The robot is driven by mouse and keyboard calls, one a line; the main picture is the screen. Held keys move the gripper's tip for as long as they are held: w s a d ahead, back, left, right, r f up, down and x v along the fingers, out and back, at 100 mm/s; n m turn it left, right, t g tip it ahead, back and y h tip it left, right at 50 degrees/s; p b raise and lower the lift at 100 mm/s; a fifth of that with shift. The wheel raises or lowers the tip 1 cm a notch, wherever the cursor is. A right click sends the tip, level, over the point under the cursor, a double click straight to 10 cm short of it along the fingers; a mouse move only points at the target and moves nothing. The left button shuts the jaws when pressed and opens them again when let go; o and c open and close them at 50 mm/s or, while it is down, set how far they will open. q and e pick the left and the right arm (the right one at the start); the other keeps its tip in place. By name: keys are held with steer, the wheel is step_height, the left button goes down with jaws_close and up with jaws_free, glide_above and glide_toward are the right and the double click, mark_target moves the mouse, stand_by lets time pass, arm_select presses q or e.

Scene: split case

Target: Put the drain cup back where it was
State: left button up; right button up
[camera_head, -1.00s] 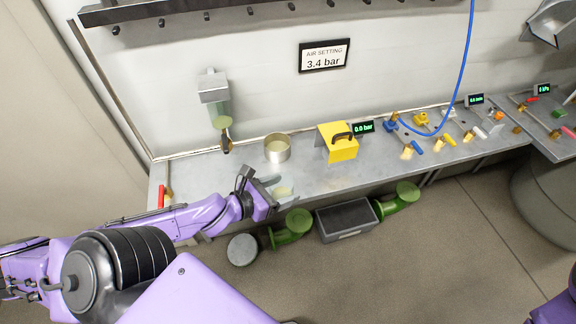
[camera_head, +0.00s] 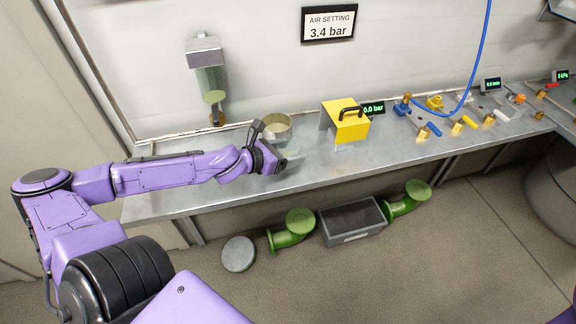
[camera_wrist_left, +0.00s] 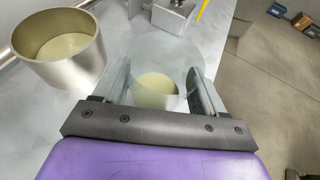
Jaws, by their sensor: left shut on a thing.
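The drain cup (camera_wrist_left: 160,62) is a clear cup with pale yellow-green liquid in it. In the left wrist view it sits between the two fingers of my left gripper (camera_wrist_left: 162,88), which is shut on it. In the head view my left gripper (camera_head: 284,163) is over the bench, just in front of the metal pot; the cup there is faint. The wall-mounted filter unit (camera_head: 208,70) has a grey top, a greenish clear body and a brass fitting below, left of the gripper. My right gripper is out of view.
The metal pot (camera_head: 277,128), holding similar liquid, stands close beside the cup; it also shows in the wrist view (camera_wrist_left: 88,65). Valves and a blue hose (camera_head: 470,80) are farther right. Green pipe elbows (camera_head: 292,230) lie below.

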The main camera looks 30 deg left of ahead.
arm_select(q)
step_height(320, 180, down, 2)
steer(key=shift+f, duration=0.55)
steer(key=shift+f+b, duration=0.2)
steer(key=shift+b, duration=0.3)
steer(key=o, duration=1.2)
steer(key=shift+r, duration=0.1)
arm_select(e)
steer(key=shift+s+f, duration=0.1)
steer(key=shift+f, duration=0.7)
arm_select(q)
steer(key=shift+o, duration=0.2)
steer(key=shift+r+p, duration=0.25)
steer(key=shift+p, duration=0.15)
steer(key=shift+s, duration=0.25)
steer(key=p+v, duration=0.7)
steer(key=v, duration=0.3)
steer(key=shift+s+a+r, duration=0.15)
steer(key=shift+s, duration=0.1)
steer(key=shift+s+a+r, duration=0.15)
steer(key=shift+s, duration=0.3)
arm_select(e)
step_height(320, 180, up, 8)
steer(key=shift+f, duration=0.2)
